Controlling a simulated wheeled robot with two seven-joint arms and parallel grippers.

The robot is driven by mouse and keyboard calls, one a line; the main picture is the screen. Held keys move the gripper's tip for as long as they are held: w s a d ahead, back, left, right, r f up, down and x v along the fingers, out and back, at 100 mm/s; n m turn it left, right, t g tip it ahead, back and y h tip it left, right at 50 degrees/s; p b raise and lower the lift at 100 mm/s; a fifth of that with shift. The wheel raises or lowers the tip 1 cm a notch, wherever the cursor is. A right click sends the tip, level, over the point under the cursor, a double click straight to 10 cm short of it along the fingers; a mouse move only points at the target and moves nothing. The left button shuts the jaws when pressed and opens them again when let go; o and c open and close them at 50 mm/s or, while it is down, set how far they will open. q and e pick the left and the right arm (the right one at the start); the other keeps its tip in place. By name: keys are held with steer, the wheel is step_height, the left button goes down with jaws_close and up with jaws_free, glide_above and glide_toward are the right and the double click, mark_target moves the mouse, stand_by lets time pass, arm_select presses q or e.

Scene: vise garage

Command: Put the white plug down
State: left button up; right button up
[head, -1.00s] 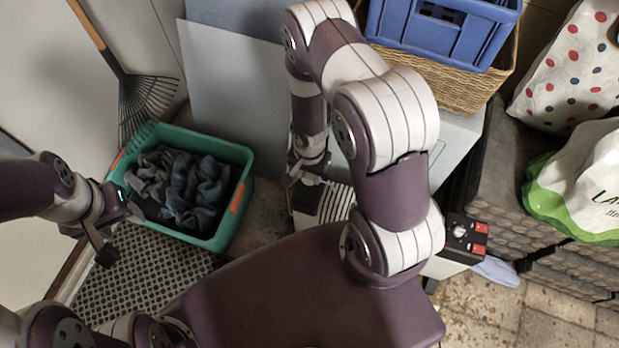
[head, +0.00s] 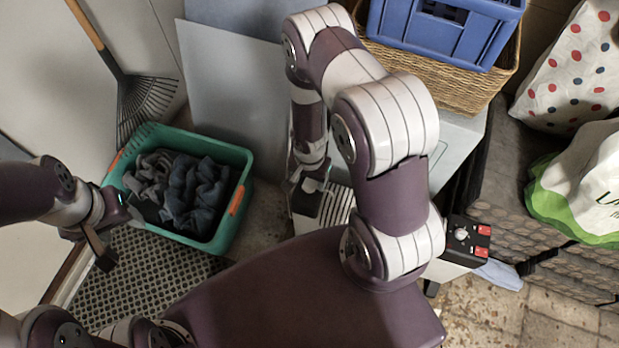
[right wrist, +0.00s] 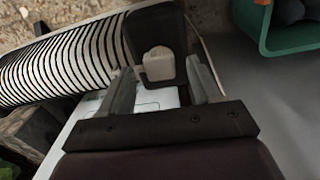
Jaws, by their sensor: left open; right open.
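The white plug (right wrist: 158,63) rests on a dark rounded pad (right wrist: 152,28) in the right wrist view. My right gripper (right wrist: 161,75) is open, with one finger on each side of the plug and visible gaps to it. In the head view the right gripper (head: 308,174) is over the left end of the white surface beside the striped piece (head: 338,204); the plug is small and partly hidden there. My left gripper (head: 104,252) is open and empty, left of the green crate.
A green crate (head: 236,208) with dark cloth stands left of the right gripper. A blue crate (head: 440,38) sits in a wicker basket (head: 450,88) at the back. A black control box with red switches (head: 468,240) is at the right. A rake (head: 140,95) leans at the left.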

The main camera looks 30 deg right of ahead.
step_height(320, 180, up, 10)
steer(key=p, duration=0.5)
step_height(320, 180, up, 15)
steer(key=n+t, duration=0.1)
steer(key=n, duration=0.4)
glide_above(310, 184)
steer(key=w+a, duration=0.1)
steer(key=s+r+n+p, duration=0.2)
steer(key=r+p, duration=0.9)
steer(key=r, duration=0.4)
steer(key=s+a+r+n+p, duration=0.1)
steer(key=s+r+n+p, duration=0.2)
steer(key=r+p, duration=0.8)
step_height(310, 184, up, 4)
steer(key=shift+a+f, duration=0.1)
steer(key=shift+a, duration=0.1)
